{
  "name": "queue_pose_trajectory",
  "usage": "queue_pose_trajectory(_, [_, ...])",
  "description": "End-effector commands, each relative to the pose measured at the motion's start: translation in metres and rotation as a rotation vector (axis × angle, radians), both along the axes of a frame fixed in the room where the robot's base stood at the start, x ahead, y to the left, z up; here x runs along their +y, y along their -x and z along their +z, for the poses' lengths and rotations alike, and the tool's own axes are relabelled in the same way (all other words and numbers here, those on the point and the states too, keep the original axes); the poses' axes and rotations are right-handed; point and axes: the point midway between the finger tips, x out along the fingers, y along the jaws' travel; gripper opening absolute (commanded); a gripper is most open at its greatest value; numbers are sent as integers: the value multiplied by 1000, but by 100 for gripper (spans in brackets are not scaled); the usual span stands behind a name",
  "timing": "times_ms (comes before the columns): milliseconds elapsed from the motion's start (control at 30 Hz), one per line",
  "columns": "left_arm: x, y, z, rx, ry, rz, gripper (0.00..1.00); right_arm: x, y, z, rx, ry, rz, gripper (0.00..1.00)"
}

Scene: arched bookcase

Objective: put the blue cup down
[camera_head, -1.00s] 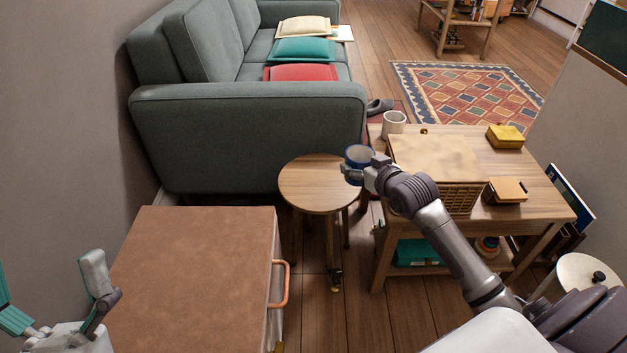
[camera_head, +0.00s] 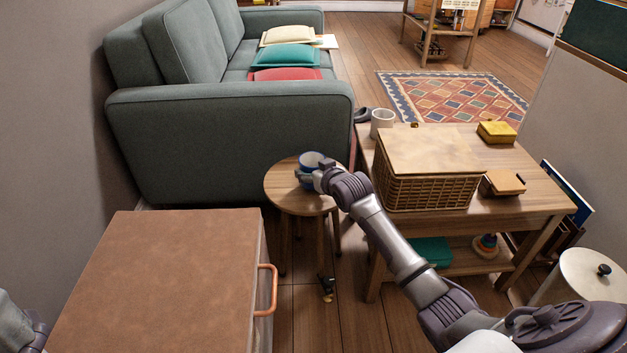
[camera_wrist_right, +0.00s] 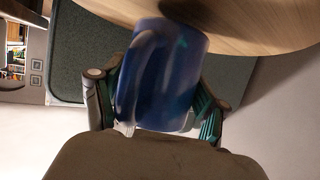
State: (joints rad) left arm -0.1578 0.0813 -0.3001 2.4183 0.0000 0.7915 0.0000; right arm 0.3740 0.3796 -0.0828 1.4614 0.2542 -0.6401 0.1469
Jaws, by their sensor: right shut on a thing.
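The blue cup (camera_head: 311,159) is over the round wooden stool (camera_head: 283,197), looking roughly upright. My right gripper (camera_head: 312,180) is shut on it from the near side. In the right wrist view, the cup (camera_wrist_right: 172,85) sits between the two fingers of my right gripper (camera_wrist_right: 158,108), its handle turned toward that camera. The stool's wood fills the top of that view, close to the cup. I cannot tell whether the cup's base touches the stool. Only a piece of my left gripper (camera_head: 14,322) shows at the lower left edge.
A low table (camera_head: 545,192) right of the stool holds a lidded wicker basket (camera_head: 425,190), a white mug (camera_head: 382,122) and a yellow box (camera_head: 497,132). A grey sofa (camera_head: 230,145) stands behind the stool. A brown-topped cabinet (camera_head: 165,275) is in front, left.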

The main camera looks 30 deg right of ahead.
Motion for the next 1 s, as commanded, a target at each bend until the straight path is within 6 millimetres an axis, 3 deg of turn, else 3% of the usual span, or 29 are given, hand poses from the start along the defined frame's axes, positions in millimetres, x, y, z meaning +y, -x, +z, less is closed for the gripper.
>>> queue_pose_trajectory(100, [-1,-1,1,-27,-2,1,99,0,0,-13,-2,0,0,28])
queue_pose_trajectory(500, [-1,-1,4,-26,-2,1,99,0,0,-15,-3,-1,0,28])
queue_pose_trajectory(533, [-1,-1,4,-26,-2,1,99,0,0,-16,-1,-1,0,78])
queue_pose_trajectory(633, [-1,-1,4,-26,-2,1,99,0,0,-16,-1,-1,0,95])
queue_pose_trajectory(667, [-1,-1,4,-26,-2,1,99,0,0,-16,-1,-1,0,98])
queue_pose_trajectory(1000, [-1,-1,3,-26,-2,1,99,0,0,-15,-1,-1,0,98])
